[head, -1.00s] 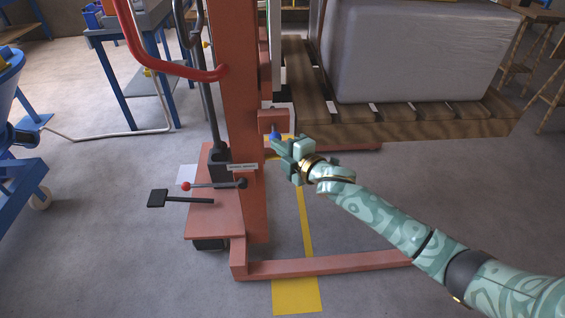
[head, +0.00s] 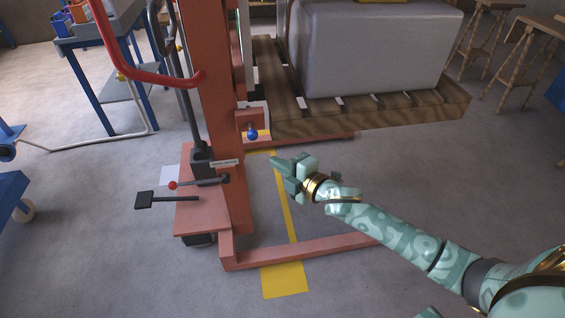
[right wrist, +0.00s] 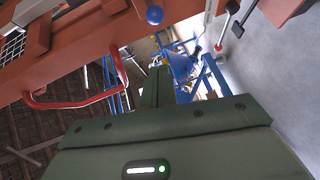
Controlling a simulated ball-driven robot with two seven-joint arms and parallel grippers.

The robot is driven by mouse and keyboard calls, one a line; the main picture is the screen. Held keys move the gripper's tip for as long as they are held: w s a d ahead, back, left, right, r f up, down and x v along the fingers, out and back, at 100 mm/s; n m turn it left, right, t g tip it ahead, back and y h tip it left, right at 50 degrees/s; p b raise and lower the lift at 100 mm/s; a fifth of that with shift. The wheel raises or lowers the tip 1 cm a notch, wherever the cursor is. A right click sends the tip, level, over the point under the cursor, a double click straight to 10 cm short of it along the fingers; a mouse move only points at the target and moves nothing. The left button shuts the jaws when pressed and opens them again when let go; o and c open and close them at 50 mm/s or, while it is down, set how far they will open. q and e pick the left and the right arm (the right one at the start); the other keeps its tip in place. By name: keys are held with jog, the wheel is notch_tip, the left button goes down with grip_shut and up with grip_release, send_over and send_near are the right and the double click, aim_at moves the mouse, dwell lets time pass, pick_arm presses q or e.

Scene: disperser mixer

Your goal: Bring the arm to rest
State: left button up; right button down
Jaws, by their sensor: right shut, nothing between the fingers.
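My right arm (head: 390,235), teal with a pale swirl pattern, reaches in from the lower right in the head view. Its gripper (head: 276,162) is shut and empty, in open air to the right of the red stacker's mast (head: 212,110). It is apart from the small blue ball knob (head: 252,134), appearing below and right of it. In the right wrist view the shut fingers (right wrist: 158,88) point away from the camera, and the blue knob (right wrist: 154,15) shows at the top. My left gripper is not in view.
A wooden pallet (head: 375,122) carries a large grey wrapped load (head: 370,50) behind the gripper. The stacker's red leg (head: 310,254) runs along the floor below my arm. A pedal (head: 145,201) and a red-knobbed lever (head: 173,185) stick out left.

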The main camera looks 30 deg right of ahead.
jog(key=shift+s+d, duration=0.1)
jog(key=shift+s, duration=0.2)
dwell(0.4)
